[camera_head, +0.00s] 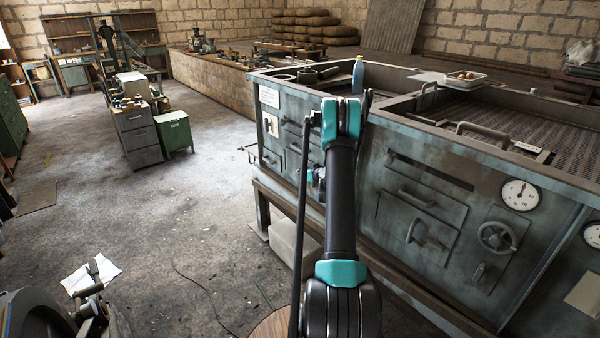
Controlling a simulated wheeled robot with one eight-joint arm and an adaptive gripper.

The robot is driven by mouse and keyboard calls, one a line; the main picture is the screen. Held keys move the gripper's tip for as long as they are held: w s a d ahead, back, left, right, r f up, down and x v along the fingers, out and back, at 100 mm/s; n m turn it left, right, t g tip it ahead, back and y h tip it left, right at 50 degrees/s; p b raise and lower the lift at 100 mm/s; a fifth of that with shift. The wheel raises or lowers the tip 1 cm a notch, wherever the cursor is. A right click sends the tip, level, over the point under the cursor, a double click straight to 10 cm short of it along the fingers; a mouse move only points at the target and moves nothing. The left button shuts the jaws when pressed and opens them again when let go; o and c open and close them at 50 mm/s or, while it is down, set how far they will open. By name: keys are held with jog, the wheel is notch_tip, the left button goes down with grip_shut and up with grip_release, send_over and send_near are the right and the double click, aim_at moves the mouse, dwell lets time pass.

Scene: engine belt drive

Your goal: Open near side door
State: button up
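A large worn grey-green metal unit stands at the right, with several doors and drawers on its front. A hinged-looking panel door (419,218) with a bar handle (415,198) and a smaller handle below it is right of my arm and looks shut. Another handled panel (297,148) is left of my arm, partly covered by it. I cannot tell which one is the near side door. My arm rises through the middle of the view in front of the unit. A small teal and dark part of my gripper (315,180) shows left of the arm, close to the front; its fingers are hidden.
Right of the panel door are a round gauge (520,195) and a handwheel (497,238). A blue bottle (358,75) and a tray (465,79) stand on top of the unit. Grey drawers (138,135) and a green cabinet (175,132) stand left. The floor between is largely clear.

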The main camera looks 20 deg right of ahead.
jog(key=shift+x, duration=2.2)
grip_shut()
